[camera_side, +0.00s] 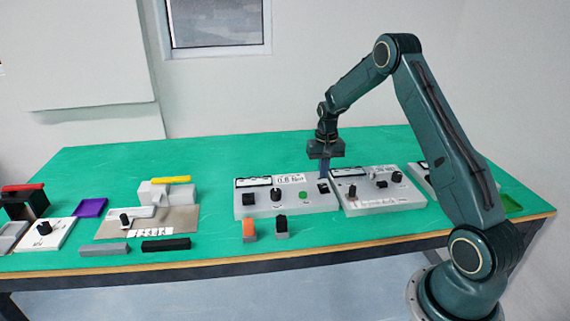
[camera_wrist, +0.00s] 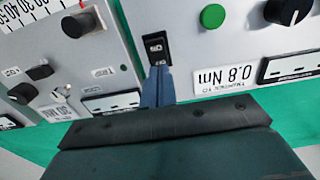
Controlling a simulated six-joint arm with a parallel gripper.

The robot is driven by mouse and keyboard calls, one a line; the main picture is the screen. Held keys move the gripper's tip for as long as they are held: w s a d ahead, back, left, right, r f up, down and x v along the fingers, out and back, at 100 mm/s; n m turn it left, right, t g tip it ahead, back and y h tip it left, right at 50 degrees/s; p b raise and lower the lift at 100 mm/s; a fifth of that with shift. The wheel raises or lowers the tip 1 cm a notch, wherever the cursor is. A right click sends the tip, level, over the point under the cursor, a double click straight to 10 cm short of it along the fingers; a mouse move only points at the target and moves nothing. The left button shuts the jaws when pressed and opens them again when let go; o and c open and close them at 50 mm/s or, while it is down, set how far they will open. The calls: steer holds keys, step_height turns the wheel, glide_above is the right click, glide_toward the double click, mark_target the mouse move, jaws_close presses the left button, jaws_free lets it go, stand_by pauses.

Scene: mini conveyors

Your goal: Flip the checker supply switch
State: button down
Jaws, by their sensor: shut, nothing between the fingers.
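A black rocker switch (camera_wrist: 157,47) sits near the edge of a light grey control box in the wrist view. In the side view the same switch (camera_side: 323,188) is at the right end of the box labelled 0.8 Nm (camera_side: 290,209). My gripper (camera_side: 324,172) points down just above this switch, its blue fingers together with nothing between them. In the wrist view the closed fingertips (camera_wrist: 158,72) are at the near edge of the switch; I cannot tell whether they touch it. I cannot read a checker supply label.
A green button (camera_wrist: 212,16) and a black knob (camera_wrist: 288,9) are on the same box. A second grey box (camera_side: 380,203) with knobs stands close on its right. Orange (camera_side: 249,229) and black blocks stand in front. Green table (camera_side: 200,247) shows between the stations.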

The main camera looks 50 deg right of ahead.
mark_target(323, 184)
steer(key=shift+r, duration=2.4)
steer(key=s+a+r+n+t, duration=0.15)
steer(key=s+a+r, duration=0.25)
steer(key=a+r, duration=0.5)
steer(key=s+a+r+n+t, duration=0.1)
steer(key=s+a+r+n, duration=0.3)
steer(key=a+r, duration=0.5)
steer(key=s+a+r+n+t, duration=0.1)
steer(key=s+a, duration=0.4)
steer(key=s, duration=0.4)
steer(key=s+a+r+n+t, duration=0.1)
steer(key=s+a+n+t, duration=0.1)
steer(key=s+a, duration=0.3)
steer(key=s, duration=0.4)
steer(key=shift+s, duration=0.25)
